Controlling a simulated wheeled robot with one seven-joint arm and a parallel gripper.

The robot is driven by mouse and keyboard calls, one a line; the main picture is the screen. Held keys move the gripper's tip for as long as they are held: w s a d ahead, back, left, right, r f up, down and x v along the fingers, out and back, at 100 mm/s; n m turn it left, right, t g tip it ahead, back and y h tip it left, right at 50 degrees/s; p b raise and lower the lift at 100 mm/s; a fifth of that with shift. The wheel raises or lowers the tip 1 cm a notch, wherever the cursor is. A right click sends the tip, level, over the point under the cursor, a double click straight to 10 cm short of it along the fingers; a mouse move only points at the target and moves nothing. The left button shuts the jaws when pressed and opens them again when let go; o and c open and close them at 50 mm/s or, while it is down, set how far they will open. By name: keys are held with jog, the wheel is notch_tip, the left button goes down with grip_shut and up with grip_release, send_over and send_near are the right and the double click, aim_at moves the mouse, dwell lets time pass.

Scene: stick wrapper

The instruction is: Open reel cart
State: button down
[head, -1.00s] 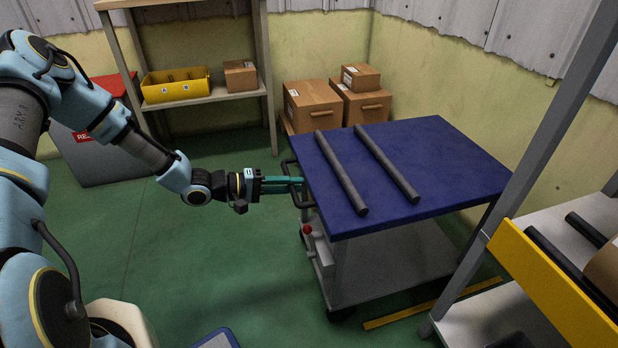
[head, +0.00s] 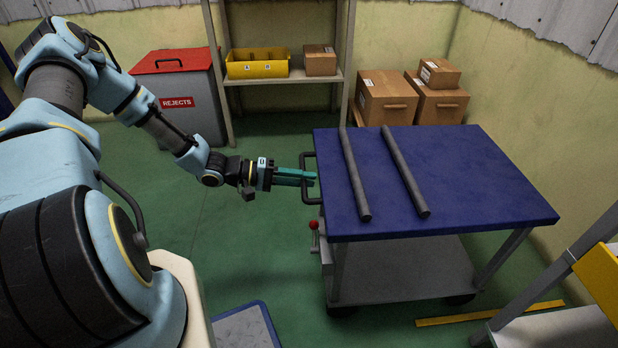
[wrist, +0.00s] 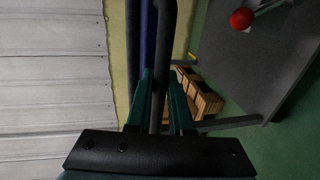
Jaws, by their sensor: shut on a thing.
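The reel cart has a blue top (head: 480,185), a grey lower shelf (head: 400,265) and casters. Its dark bar handle (head: 306,190) is on the left end. My gripper (head: 313,178) reaches it from the left, with its teal fingers shut on the handle. In the wrist view the handle (wrist: 166,60) passes between the two fingers (wrist: 162,90). A red-knobbed lever (head: 314,226) stands on the cart's left end below the handle; its red knob (wrist: 242,18) also shows in the wrist view.
Two dark rods (head: 402,170) lie on the cart top. A reject bin (head: 185,95), a shelf with a yellow tray (head: 258,65), and cardboard boxes (head: 387,98) stand behind. A yellow floor strip (head: 490,314) and rack (head: 570,325) are at right.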

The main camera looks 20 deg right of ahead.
jog(key=c, duration=0.8)
grip_release()
jog(key=p+v, duration=0.1)
jog(key=v, duration=0.9)
jog(key=shift+w+a, duration=0.2)
jog(key=shift+a, duration=0.2)
jog(key=shift+r, duration=0.1)
jog(key=s+a+r+n+t+y, duration=0.2)
jog(key=s+a+r+t+y, duration=0.15)
jog(key=a+r+y, duration=0.5)
jog(key=s+a+r+n+t+y, duration=0.15)
jog(key=a+r+t+y, duration=0.35)
jog(key=a+r, duration=0.65)
jog(key=shift+m+g+y, duration=0.25)
jog(key=shift+g+y, duration=0.2)
jog(key=shift+g, duration=0.2)
jog(key=r+p, duration=0.7)
jog(key=p, duration=0.1)
jog(key=a+r+p, duration=0.1)
jog(key=r+p, duration=0.7)
jog(key=s+r+p, duration=0.1)
jog(key=r+p, duration=0.7)
jog(key=shift+a, duration=0.3)
